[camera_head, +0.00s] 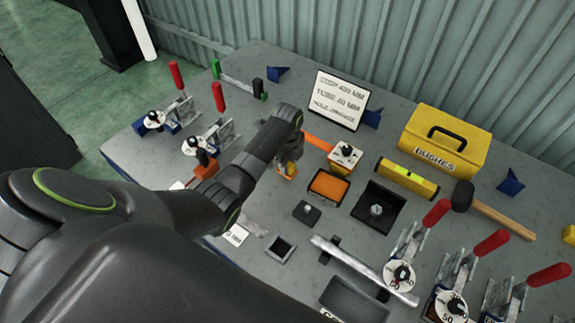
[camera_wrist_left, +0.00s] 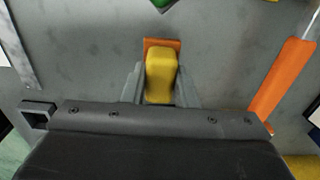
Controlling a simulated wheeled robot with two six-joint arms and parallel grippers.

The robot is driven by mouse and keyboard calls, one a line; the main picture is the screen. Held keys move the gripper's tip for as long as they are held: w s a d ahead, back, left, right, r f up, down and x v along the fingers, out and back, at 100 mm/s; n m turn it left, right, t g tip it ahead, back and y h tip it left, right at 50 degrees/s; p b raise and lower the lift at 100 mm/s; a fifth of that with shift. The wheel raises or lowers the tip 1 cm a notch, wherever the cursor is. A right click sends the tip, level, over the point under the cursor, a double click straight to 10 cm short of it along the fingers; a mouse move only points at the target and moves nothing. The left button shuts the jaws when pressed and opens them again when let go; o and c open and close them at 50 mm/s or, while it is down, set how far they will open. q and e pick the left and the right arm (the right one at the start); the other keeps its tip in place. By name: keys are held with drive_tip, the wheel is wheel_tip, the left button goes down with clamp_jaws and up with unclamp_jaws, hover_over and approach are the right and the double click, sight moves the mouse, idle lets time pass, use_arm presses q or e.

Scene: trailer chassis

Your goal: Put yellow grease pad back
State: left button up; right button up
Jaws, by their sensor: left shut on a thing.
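The yellow grease pad (camera_wrist_left: 160,75) is a small rounded block between the two fingers of my left gripper (camera_wrist_left: 161,92) in the left wrist view. The gripper is shut on its sides. An orange edge (camera_wrist_left: 162,43) shows just past the far end of the pad; I cannot tell whether the two touch. In the head view my left gripper (camera_head: 288,168) is over the middle of the grey bench, and my wrist hides most of the pad. My right gripper is in neither view.
A black-framed orange tray (camera_head: 328,186) lies right of the gripper. An orange-handled tool (camera_head: 318,142) lies close behind. Red-handled clamps (camera_head: 218,97) stand at left and front right. A yellow toolbox (camera_head: 442,140), yellow level (camera_head: 407,178) and mallet (camera_head: 490,208) lie at right.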

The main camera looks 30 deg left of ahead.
use_arm(q)
drive_tip(key=shift+f, duration=0.7)
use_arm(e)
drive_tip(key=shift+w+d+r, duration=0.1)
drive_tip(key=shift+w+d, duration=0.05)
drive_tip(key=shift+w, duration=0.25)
use_arm(q)
drive_tip(key=shift+f, duration=0.15)
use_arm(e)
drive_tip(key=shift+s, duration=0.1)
use_arm(q)
drive_tip(key=o, duration=0.9)
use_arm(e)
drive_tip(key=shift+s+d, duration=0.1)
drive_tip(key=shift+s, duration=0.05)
use_arm(q)
drive_tip(key=shift+o, duration=0.2)
drive_tip(key=shift+r, duration=0.2)
wheel_tip(320, 180, up, 12)
drive_tip(key=shift+b, duration=0.35)
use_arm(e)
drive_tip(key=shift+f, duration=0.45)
use_arm(q)
drive_tip(key=shift+f, duration=0.15)
